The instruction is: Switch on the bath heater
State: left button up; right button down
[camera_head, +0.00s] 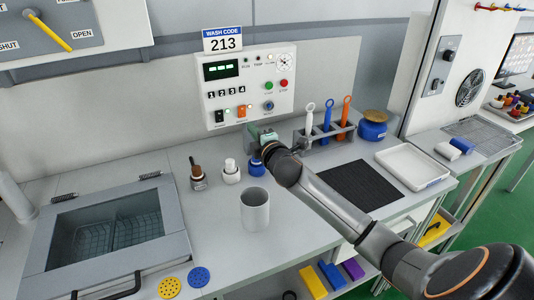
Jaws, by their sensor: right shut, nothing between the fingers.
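A white control panel (248,85) stands at the back wall, with a green display, numbered keys, a green and a red button and a blue knob. At its lower left are a black rocker switch (219,116) and an orange rocker switch (242,111); their small labels are too small to read surely. The bath (165,222) is at the left, in a grey housing with a basket visible inside. My right gripper (255,130) is shut and empty just below the panel's lower edge, near the orange switch. Contact cannot be told. My left gripper is not in view.
Small bottles (231,171) and a grey cup (255,210) stand left of my right arm. A tool rack (316,141), blue jar (373,130), black mat (359,185) and white tray (412,167) lie to its right. A wash code sign (223,40) reads 213.

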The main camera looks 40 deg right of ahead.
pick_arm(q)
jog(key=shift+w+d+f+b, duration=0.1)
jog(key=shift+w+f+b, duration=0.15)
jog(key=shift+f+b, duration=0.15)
pick_arm(e)
jog(key=f+v, duration=0.1)
jog(key=v, duration=0.7)
jog(key=shift+f, duration=0.4)
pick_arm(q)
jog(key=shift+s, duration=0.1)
pick_arm(e)
jog(key=shift+s+f, duration=0.1)
